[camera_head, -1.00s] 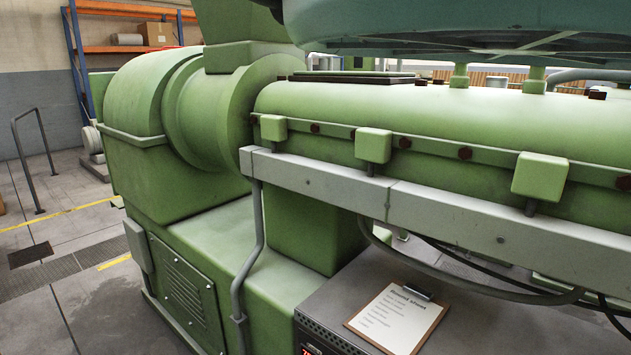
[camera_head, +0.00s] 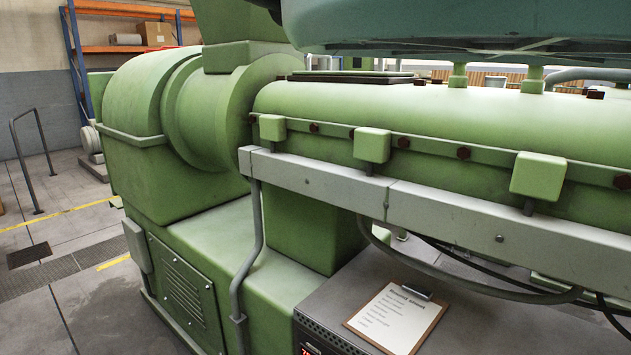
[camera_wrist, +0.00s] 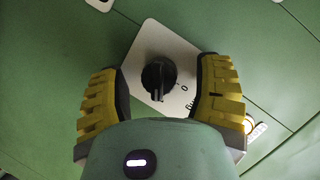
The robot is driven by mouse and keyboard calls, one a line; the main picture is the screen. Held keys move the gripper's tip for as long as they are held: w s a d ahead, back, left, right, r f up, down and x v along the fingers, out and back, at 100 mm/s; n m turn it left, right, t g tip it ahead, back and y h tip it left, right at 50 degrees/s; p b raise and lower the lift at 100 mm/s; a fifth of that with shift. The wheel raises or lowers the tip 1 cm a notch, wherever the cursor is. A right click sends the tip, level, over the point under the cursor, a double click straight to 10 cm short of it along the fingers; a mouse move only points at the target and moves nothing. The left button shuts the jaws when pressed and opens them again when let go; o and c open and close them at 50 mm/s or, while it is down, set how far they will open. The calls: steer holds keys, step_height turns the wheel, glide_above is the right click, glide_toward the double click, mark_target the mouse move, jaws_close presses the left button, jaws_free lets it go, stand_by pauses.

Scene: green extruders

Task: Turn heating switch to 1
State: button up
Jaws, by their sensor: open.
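The heating switch (camera_wrist: 158,79) is a black rotary knob on a pale square plate (camera_wrist: 150,38) in the wrist view. The plate is set on a green panel. A "0" mark shows to the right of the knob, with partly hidden lettering below it. The knob's ridge runs roughly up and down in the picture. My gripper (camera_wrist: 160,88) is open, with one yellow ribbed finger on each side of the knob. Gaps show between the knob and both fingers. The lower part of the plate is hidden by my gripper's body. The head view shows neither the switch nor my gripper.
The head view shows the green extruder barrel (camera_head: 420,110), a grey rail (camera_head: 330,187), and a clipboard (camera_head: 397,318) on a dark box. Open floor (camera_head: 60,320) lies at the left.

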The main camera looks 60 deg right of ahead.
steer(key=v, duration=1.2)
steer(key=shift+d, duration=0.1)
